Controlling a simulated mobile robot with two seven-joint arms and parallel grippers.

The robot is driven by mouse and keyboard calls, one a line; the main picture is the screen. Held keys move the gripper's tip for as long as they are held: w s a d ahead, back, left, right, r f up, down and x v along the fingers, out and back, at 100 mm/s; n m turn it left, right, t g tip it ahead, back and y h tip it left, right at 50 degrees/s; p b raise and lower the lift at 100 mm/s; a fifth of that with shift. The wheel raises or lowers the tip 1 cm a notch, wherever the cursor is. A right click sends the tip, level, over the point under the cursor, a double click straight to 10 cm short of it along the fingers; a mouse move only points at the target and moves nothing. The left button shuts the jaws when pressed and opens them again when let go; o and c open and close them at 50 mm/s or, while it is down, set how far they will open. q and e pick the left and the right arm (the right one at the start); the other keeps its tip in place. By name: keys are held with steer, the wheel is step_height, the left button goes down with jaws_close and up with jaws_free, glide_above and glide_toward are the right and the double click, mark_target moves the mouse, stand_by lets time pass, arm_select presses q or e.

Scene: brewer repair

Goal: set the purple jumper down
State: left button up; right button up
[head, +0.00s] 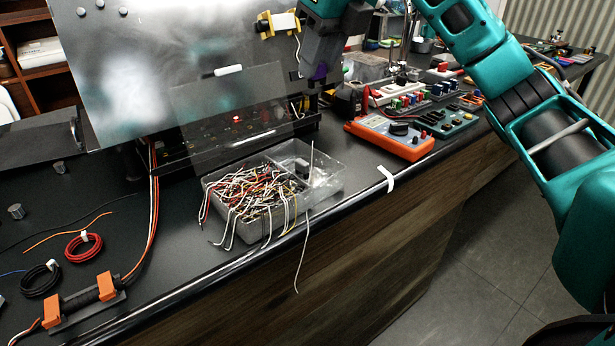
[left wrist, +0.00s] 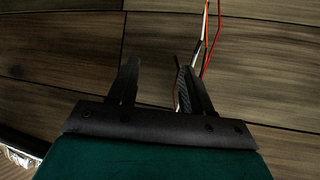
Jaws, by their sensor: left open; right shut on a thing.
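My right gripper (head: 318,76) comes in from the top right of the head view and hangs above the back of the bench, behind the parts box. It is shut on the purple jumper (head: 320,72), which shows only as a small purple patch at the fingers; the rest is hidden. My left gripper (left wrist: 157,68) shows only in the left wrist view, open, with nothing between its fingers, in front of wooden panelling. The parts box (head: 335,186) is clear plastic, filled with many tangled jumper wires (head: 250,192).
An orange multimeter (head: 388,138) and terminal boards (head: 440,122) stand right of the box. A large metal panel (head: 170,70) rises behind. Wire coils (head: 84,247) lie at left. A white wire (head: 303,255) hangs over the bench edge. Red and white wires (left wrist: 207,45) hang near my left gripper.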

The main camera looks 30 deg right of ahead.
step_height(320, 180, down, 19)
steer(key=b, duration=0.3)
steer(key=shift+d+r, duration=0.1)
steer(key=shift+r, duration=0.05)
steer(key=shift+f, duration=0.45)
steer(key=o, duration=0.7)
arm_select(q)
steer(key=shift+w+d+f, duration=0.4)
steer(key=shift+d+f, duration=0.3)
steer(key=shift+d, duration=0.15)
arm_select(e)
steer(key=shift+o, duration=0.2)
